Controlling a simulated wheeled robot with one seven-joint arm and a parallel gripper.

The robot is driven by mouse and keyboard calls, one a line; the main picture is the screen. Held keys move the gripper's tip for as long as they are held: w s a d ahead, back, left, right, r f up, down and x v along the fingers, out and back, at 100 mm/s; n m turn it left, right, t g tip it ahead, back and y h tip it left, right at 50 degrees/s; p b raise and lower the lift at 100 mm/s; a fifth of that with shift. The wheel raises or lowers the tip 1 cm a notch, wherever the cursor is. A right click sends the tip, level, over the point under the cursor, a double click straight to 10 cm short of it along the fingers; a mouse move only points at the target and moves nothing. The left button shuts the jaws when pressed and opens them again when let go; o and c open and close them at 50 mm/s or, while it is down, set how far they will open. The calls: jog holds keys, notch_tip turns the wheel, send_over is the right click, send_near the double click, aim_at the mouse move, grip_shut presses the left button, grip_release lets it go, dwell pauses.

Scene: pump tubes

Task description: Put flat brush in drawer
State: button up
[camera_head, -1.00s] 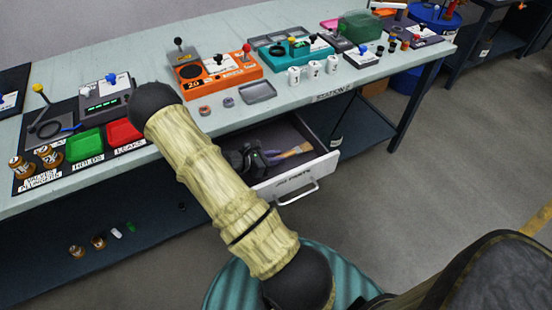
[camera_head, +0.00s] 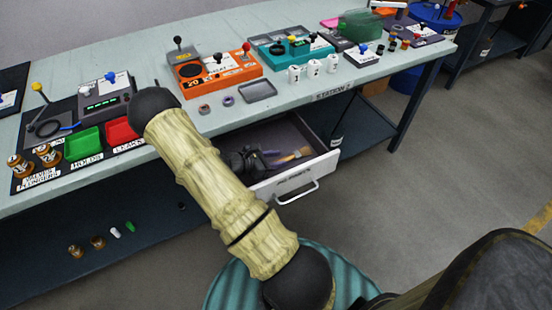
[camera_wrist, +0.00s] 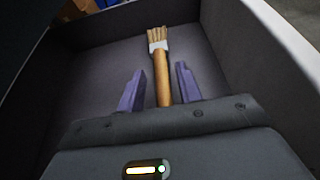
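The flat brush (camera_head: 290,157), with a wooden handle, pale metal band and tan bristles, is inside the open drawer (camera_head: 318,164). In the wrist view the brush (camera_wrist: 162,75) appears to lie on the dark drawer floor, bristles pointing away from me. My gripper (camera_head: 268,157) is down in the drawer at the handle end. In the wrist view its two purple fingers (camera_wrist: 158,85) are spread, one on each side of the handle, with gaps on both sides. The handle's rear end is hidden by the gripper body.
The drawer handle (camera_head: 298,192) is at its front. The workbench (camera_head: 300,92) above carries an orange box (camera_head: 220,75), a grey tray (camera_head: 258,92) and white cups (camera_head: 313,68). The lower shelf holds a few small parts. Floor to the right is clear.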

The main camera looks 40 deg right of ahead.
jog(key=shift+r, duration=0.1)
jog(key=shift+r, duration=0.3)
jog(key=p+v, duration=0.2)
jog(key=v, duration=1)
jog(key=shift+r, duration=0.2)
jog(key=s+a+r+m+t+y, duration=0.3)
jog(key=s+a+r+m+y, duration=0.1)
jog(key=a+r+m+y, duration=0.2)
jog(key=s+a+r+m+t+y, duration=0.2)
jog(key=s+a+r+m+y, duration=0.3)
jog(key=a+r+m+y, duration=0.2)
jog(key=a+r+m, duration=0.2)
jog(key=a, duration=0.1)
jog(key=shift+s+r+t, duration=0.2)
jog(key=shift+r+t, duration=0.1)
jog(key=shift+t, duration=0.1)
